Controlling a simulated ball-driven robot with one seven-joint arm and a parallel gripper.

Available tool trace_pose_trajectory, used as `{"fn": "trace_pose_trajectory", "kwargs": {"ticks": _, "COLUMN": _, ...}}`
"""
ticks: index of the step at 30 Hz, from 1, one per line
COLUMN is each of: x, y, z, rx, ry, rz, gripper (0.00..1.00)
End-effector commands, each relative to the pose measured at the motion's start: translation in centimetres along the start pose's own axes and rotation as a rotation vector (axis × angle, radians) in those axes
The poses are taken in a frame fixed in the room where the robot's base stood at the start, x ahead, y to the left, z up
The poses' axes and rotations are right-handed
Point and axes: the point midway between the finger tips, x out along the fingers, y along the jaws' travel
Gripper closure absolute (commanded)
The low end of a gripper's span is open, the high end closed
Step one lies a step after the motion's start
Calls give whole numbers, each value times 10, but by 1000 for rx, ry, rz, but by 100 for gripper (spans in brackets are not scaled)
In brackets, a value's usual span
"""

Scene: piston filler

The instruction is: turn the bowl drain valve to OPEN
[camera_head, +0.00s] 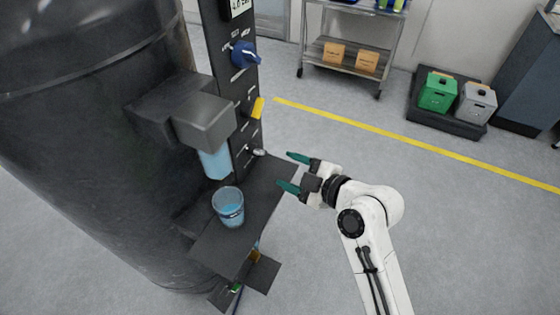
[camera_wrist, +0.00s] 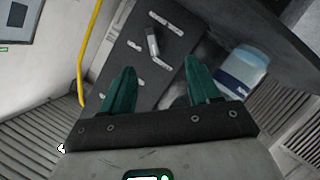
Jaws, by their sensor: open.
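My gripper (camera_head: 288,171) is open and empty, its two green fingers apart, to the right of the dark control panel (camera_head: 247,130) above the small shelf. In the wrist view its fingers (camera_wrist: 160,65) point toward the panel (camera_wrist: 170,65). A small silver lever (camera_wrist: 153,43) on that panel lies just beyond the gap between the fingertips, apart from them. It also shows low on the panel in the head view (camera_head: 260,152). A yellow handle (camera_head: 257,107) and a blue knob (camera_head: 244,54) sit higher on the panel. Labels are too small to read, so I cannot tell which control is the drain valve.
A cup of blue liquid (camera_head: 229,207) stands on the dark shelf (camera_head: 262,190), beneath a light-blue cylinder (camera_head: 214,163). The big dark tank (camera_head: 80,120) fills the left. Floor to the right is clear.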

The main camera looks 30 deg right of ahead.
Motion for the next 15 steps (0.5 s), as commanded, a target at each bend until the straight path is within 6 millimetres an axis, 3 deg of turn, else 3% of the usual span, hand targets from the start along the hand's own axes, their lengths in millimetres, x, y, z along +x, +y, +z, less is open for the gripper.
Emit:
{"fn": "trace_pose_trajectory", "kwargs": {"ticks": 8, "x": 20, "y": 9, "z": -4, "rx": -42, "ry": 25, "rz": 32, "gripper": 39}}
{"fn": "trace_pose_trajectory", "kwargs": {"ticks": 15, "x": 63, "y": 10, "z": -6, "rx": -44, "ry": 24, "rz": 30, "gripper": 39}}
